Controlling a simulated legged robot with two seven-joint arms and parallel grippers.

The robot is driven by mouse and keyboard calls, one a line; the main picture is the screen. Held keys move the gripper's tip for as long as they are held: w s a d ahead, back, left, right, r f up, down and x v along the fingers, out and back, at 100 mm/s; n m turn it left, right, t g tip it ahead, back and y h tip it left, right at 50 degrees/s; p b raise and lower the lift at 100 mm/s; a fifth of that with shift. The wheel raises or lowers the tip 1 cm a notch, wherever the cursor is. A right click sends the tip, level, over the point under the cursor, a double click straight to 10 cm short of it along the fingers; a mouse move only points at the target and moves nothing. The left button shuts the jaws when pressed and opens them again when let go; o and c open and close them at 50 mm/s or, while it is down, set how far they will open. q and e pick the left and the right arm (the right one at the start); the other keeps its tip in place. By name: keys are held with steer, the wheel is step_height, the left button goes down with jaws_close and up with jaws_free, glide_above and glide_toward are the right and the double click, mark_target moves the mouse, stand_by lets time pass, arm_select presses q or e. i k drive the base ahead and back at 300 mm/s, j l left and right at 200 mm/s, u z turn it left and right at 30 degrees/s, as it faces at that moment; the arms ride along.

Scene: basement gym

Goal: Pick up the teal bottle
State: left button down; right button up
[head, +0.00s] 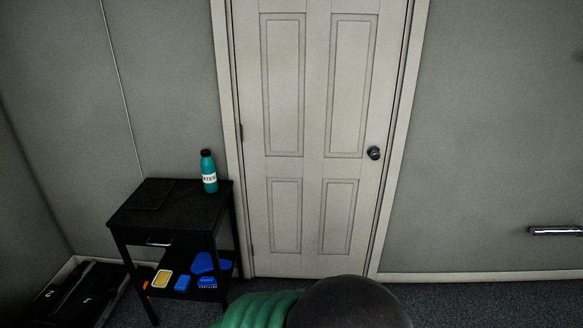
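The teal bottle (209,174) stands upright on the top of a small black side table (165,205), near its back right corner. It has a black cap and a white label with dark lettering. It is left of the door frame and nothing hides it. Neither of my grippers shows in the head view.
The table's lower shelf holds several blue items (203,264) and a yellow-and-white item (162,279). Black boxes (75,296) lie on the floor at left. A closed white door (310,140) stands behind. A green ribbed object (255,309) and a dark rounded object (348,303) fill the bottom centre.

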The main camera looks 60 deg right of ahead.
mark_target(209, 175)
steer(key=z, duration=1.4)
steer(key=i+l+u, duration=0.1)
steer(key=u, duration=0.35)
steer(key=i+l+u, duration=0.1)
steer(key=u, duration=0.35)
steer(key=i+l+u, duration=0.1)
steer(key=u, duration=0.35)
steer(key=l+u, duration=0.2)
steer(key=u, duration=0.25)
